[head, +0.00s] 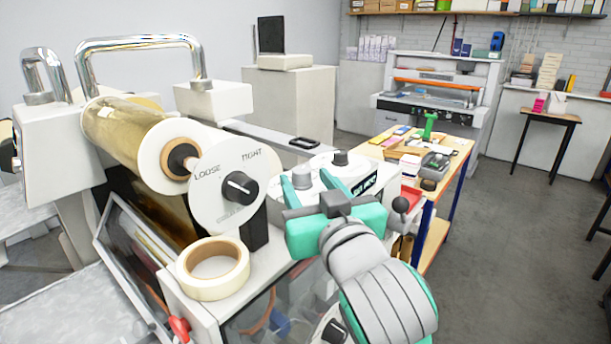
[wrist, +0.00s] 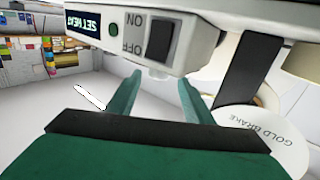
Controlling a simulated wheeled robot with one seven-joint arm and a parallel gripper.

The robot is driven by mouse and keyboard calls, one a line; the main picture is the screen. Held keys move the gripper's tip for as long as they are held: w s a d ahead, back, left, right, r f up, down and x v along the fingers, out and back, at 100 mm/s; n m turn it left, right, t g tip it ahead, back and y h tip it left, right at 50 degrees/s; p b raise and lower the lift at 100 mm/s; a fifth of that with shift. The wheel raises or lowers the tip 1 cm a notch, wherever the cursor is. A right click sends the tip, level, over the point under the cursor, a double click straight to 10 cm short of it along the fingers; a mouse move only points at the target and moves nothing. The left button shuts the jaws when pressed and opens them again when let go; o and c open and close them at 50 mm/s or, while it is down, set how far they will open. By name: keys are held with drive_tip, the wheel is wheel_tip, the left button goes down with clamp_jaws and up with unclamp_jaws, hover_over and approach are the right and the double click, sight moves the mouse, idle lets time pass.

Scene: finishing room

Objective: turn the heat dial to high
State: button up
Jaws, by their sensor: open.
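A round white dial with a black knob (head: 340,158) sits on top of the machine's control box, just beyond my gripper. It is likely the heat dial, but its markings are too small to read. A dark display (head: 365,184) is on the box front; in the wrist view the display (wrist: 92,23) appears upside down and seems to read SET HEAT. My gripper (head: 308,182) is open, with its teal fingers apart in front of the box and left of the knob. In the wrist view my gripper (wrist: 160,85) has nothing between its fingers; the heat dial is not seen there.
A LOOSE/TIGHT dial (head: 238,187) stands left of my gripper, beside a gold foil roll (head: 125,130). A tape roll (head: 212,268) lies in front. The wrist view shows an ON/OFF switch (wrist: 160,40) and a GOLD BRAKE disc (wrist: 262,140). A cluttered wooden table (head: 455,150) stands behind.

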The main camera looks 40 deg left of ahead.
drive_tip(key=shift+v, duration=1.1)
drive_tip(key=shift+w+d, duration=0.15)
